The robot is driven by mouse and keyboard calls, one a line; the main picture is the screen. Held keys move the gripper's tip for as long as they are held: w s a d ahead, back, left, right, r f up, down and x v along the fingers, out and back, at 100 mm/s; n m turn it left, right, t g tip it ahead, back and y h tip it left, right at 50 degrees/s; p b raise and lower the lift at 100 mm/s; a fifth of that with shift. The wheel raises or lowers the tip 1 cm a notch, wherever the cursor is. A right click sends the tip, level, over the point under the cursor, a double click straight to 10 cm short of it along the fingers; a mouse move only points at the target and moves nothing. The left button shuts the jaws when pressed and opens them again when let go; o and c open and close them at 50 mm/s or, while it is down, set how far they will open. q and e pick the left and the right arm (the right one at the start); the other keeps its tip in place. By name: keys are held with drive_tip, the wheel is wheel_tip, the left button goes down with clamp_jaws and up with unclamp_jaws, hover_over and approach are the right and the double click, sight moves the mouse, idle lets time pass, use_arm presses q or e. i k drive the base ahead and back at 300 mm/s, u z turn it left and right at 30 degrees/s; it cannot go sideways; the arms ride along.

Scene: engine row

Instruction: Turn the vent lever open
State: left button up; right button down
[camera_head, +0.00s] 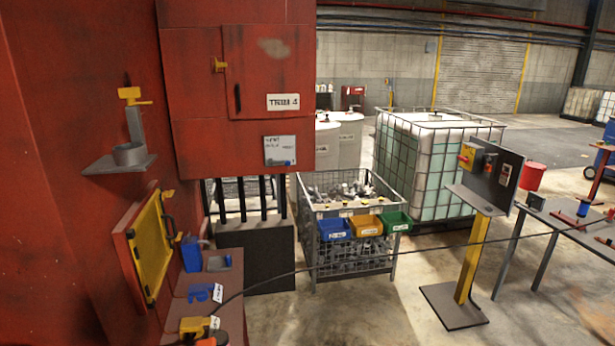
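A yellow switch with a red handle (467,155) is on the panel of a stand at the right; I cannot tell whether either is the vent lever. Neither of my grippers is in view.
An open yellow-edged hatch (153,248) juts from the red wall. A red bench (225,285) below carries small blue items. A wire cage (347,215) with colored bins stands mid-floor. A dark cable crosses the front. Bare floor (375,310) lies before the cage.

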sight(287, 163)
drive_tip(key=z, duration=0.9)
drive_tip(key=i, duration=2.85)
drive_tip(key=u, duration=2.35)
drive_tip(key=i, duration=0.95)
